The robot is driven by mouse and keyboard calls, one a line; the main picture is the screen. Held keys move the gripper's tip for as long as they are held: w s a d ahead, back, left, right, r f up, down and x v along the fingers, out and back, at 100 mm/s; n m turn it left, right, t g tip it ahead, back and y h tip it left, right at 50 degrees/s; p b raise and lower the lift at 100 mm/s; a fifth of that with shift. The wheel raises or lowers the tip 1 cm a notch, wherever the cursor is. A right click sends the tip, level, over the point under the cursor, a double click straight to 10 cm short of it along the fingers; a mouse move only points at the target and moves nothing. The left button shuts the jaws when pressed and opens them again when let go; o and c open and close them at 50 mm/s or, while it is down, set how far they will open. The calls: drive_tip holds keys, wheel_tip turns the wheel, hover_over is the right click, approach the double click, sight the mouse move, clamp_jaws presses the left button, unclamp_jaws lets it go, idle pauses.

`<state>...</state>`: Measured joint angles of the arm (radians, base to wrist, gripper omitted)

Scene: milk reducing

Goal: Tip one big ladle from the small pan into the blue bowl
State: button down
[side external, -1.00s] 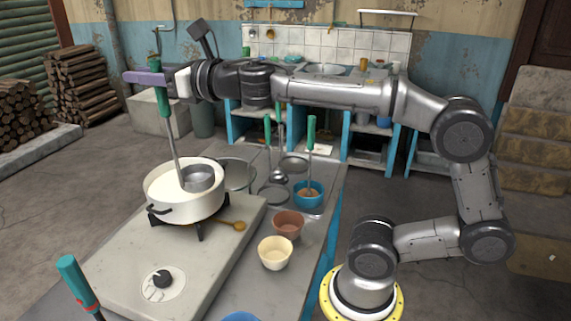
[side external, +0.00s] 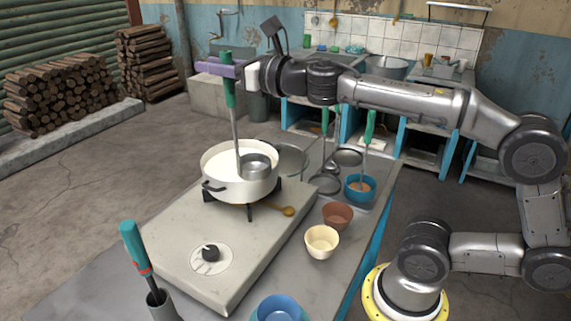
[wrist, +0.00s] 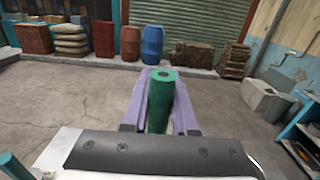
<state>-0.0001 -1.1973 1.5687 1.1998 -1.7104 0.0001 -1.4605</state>
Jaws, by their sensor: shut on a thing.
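My gripper (side external: 218,69), with purple fingers, is shut on the green handle of a ladle (side external: 237,115) above the stove. In the wrist view the green handle (wrist: 160,105) stands between the purple fingers (wrist: 138,105). The ladle is near upright, and its grey metal bowl (side external: 256,166) is inside the white pan (side external: 250,189), at the right side of the white milk (side external: 222,163). Whether the ladle bowl holds milk is unclear. A blue bowl (side external: 278,308) is cut off at the bottom edge.
The pan sits on a burner on a pale stove block (side external: 170,228) with a black knob (side external: 210,253). A cream bowl (side external: 321,242) and a brown bowl (side external: 337,216) stand to its right. A green-handled tool (side external: 134,246) stands in a grey holder (side external: 163,306) at front left.

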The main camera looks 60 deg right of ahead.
idle(0.6)
drive_tip(key=w+d+r+m+g+h, duration=0.2)
drive_tip(key=d+r+m+g+h, duration=0.1)
drive_tip(key=d+m+h, duration=0.3)
drive_tip(key=w+d+r+m+g+h, duration=0.2)
drive_tip(key=d+r+m+h, duration=0.1)
drive_tip(key=d+h, duration=0.4)
drive_tip(key=w+f, duration=0.2)
drive_tip(key=f, duration=0.6)
drive_tip(key=w+a+f, duration=0.1)
drive_tip(key=w+f, duration=0.2)
drive_tip(key=f, duration=0.4)
drive_tip(key=shift+w+a+f, duration=0.3)
drive_tip(key=shift+w+f, duration=0.05)
drive_tip(key=shift+r, duration=0.15)
idle(0.8)
